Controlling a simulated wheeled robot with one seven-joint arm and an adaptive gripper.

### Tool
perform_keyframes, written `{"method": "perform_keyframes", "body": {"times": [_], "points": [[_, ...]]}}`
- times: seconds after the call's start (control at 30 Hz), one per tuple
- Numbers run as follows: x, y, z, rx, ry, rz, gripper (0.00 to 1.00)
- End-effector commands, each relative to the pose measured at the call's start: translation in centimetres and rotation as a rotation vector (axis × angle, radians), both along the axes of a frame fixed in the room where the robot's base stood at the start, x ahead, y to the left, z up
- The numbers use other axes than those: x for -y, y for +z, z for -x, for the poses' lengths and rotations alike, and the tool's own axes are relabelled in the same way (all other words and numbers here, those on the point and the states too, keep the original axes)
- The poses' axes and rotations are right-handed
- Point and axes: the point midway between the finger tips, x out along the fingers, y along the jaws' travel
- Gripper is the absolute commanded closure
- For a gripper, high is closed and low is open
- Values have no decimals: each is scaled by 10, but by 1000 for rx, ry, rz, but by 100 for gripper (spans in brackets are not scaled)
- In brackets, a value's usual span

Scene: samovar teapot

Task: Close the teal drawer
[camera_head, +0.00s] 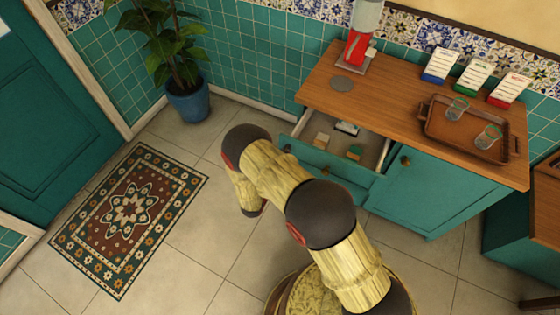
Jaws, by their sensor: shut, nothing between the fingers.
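The teal drawer (318,163) stands open, pulled out from the left part of the teal cabinet below the wooden counter. Its pale inside shows, holding several small items, among them a beige block (321,140) and a green-topped one (354,151). My arm crosses in front of the drawer and hides part of its front face. The arm bends down at the left, past the drawer's left end. The fingers of my gripper do not show, so I cannot see whether they touch the drawer.
The wooden counter (395,100) carries a red dispenser (355,47), a brown tray (440,130) with two glasses and three small boxes. A patterned rug (130,215) lies on the left floor. A plant in a blue pot (187,102) stands behind.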

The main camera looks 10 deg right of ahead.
Motion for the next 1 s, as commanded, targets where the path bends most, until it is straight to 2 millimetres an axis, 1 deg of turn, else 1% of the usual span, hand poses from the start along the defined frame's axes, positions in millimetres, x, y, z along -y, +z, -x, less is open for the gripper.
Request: {"method": "perform_keyframes", "body": {"times": [0.03,0.3,0.5,0.6,0.73,0.83,1.0], "points": [[10,-1,-11,3,-6,-3,100],[53,-1,-71,5,-5,-2,100],[80,-1,-109,3,-3,-1,100],[91,-1,-124,3,-2,-1,100],[101,-1,-139,3,-1,0,100],[107,-1,-147,2,-1,-1,100],[111,0,-153,1,0,1,100]]}}
